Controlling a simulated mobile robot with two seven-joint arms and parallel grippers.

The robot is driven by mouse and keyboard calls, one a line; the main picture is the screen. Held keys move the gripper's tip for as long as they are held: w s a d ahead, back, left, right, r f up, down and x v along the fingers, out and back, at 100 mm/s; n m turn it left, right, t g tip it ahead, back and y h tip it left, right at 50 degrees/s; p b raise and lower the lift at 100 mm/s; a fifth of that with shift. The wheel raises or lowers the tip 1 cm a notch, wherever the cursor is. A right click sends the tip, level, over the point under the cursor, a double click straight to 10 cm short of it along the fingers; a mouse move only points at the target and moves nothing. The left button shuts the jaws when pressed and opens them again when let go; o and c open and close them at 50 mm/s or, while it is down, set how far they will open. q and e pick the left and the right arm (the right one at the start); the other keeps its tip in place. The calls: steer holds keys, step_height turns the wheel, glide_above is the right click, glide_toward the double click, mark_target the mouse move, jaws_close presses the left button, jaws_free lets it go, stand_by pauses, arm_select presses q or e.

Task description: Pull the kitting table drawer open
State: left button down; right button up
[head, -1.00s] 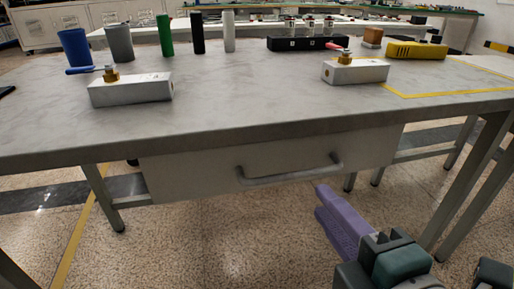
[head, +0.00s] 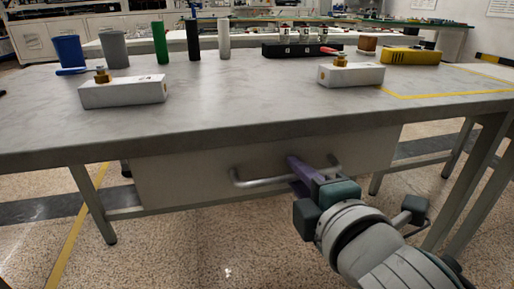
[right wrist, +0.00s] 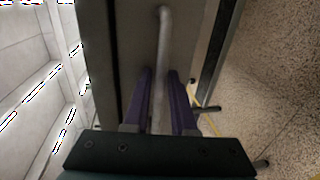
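The drawer (head: 215,172) is a plain grey front under the kitting table (head: 235,108); it looks closed. Its bar handle (head: 258,183) runs across the front and also shows in the right wrist view (right wrist: 162,40). My right gripper (head: 297,172) is at the right half of the handle. In the right wrist view its purple fingers (right wrist: 160,75) lie on either side of the bar, which passes between them. They look open, with narrow gaps beside the bar. The fingertips are partly hidden in the head view. My left gripper is not in view.
On the tabletop stand two pale blocks with brass fittings (head: 123,91) (head: 350,75), several coloured cylinders, a black holder (head: 300,50) and a yellow case (head: 411,56). Table legs (head: 93,203) stand on both sides. The floor before the drawer is clear.

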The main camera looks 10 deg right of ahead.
jaws_close()
stand_by(1.2)
